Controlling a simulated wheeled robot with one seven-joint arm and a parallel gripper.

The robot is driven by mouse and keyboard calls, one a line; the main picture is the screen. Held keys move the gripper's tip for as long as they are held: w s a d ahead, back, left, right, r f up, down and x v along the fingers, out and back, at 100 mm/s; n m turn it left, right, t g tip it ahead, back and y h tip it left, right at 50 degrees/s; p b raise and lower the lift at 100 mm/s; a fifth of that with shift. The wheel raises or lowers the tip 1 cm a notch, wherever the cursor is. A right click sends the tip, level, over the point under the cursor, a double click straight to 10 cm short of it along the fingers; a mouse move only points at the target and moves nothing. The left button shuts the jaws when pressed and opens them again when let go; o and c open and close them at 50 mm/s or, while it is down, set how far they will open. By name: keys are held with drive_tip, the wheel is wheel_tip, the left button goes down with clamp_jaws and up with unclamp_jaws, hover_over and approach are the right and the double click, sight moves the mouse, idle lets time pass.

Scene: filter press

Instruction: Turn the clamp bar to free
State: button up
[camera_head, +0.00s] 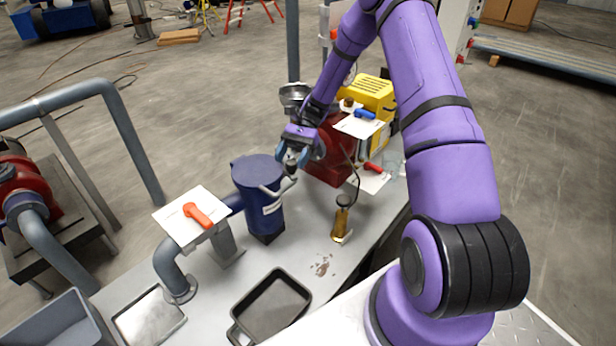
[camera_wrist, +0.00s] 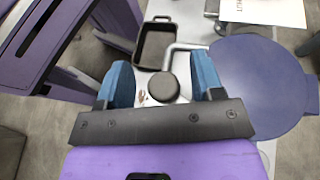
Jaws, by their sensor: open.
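The blue filter housing (camera_head: 257,205) stands on the bench, and its round blue lid (camera_wrist: 262,85) fills the right of the wrist view. The grey clamp bar (camera_head: 277,189) sticks out from the housing's upper right side; its bent arm also shows in the wrist view (camera_wrist: 183,46). A round dark knob (camera_wrist: 163,87), apparently at the bar's end, lies between the fingers in the wrist view. My gripper (camera_head: 292,161) is open over the bar's end; its blue fingers (camera_wrist: 163,82) stand on either side of the knob, with gaps visible. Whether the fingertips reach knob height is unclear.
An orange lever on a white card (camera_head: 197,215) stands left of the housing. A brass cylinder with a black knob (camera_head: 341,220) stands at right. A black tray (camera_head: 272,306) lies in front, with brown specks nearby. A red block and yellow machine (camera_head: 370,95) stand behind.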

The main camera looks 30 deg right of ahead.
wheel_tip(320, 180, up, 2)
drive_tip(key=s+a+r, duration=0.1)
drive_tip(key=s+a, duration=0.1)
drive_tip(key=s, duration=1.4)
